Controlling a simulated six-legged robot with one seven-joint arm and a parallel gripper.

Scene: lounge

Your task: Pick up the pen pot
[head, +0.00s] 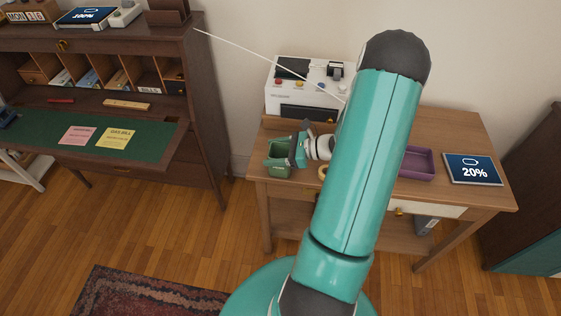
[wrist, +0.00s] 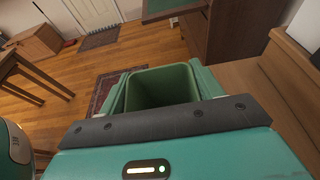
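The green pen pot (head: 279,172) is at the left front corner of the wooden side table (head: 449,128). In the wrist view the pot (wrist: 164,84) shows its open, square-looking mouth, with no pens visible inside. My gripper (head: 279,152) reaches it from the right in the head view. In the wrist view my gripper's fingers (wrist: 160,88) lie along both sides of the pot and look closed against its walls. The pot's base is hidden in the wrist view, and I cannot tell whether it is clear of the tabletop.
A white machine (head: 301,91) stands at the table's back left. A yellow object (head: 322,173) is partly hidden by my arm. A dark writing desk (head: 190,130) stands to the left, with floor between.

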